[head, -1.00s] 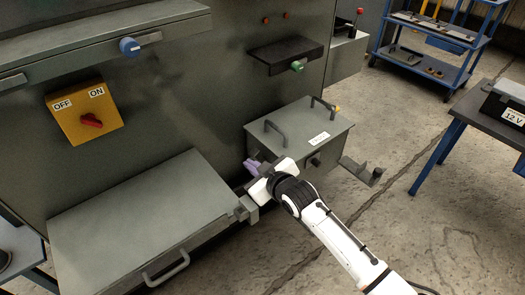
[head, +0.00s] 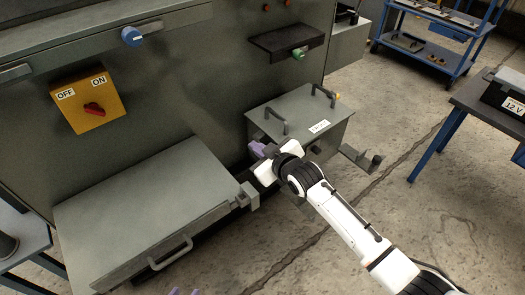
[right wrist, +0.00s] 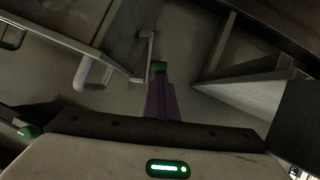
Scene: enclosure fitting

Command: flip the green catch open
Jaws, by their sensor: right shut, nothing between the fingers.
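A green knob-like part (head: 299,53) sits on the front of a black ledge on the cabinet in the head view. My right gripper (head: 258,149) has purple fingers, shut and empty, beside the left side of the grey lidded box. In the right wrist view its fingers (right wrist: 161,98) point at a small green piece (right wrist: 159,67) at their tips; I cannot tell whether they touch. Another green piece (right wrist: 27,132) shows at the left edge there. Two purple tips of my left gripper (head: 185,292) show apart at the bottom of the head view.
The grey box (head: 308,113) has two lid handles and a bracket (head: 361,157) at its right. A large grey lidded enclosure (head: 140,215) lies left of my right gripper. A yellow OFF/ON switch (head: 87,101) and blue knob (head: 131,37) are on the cabinet.

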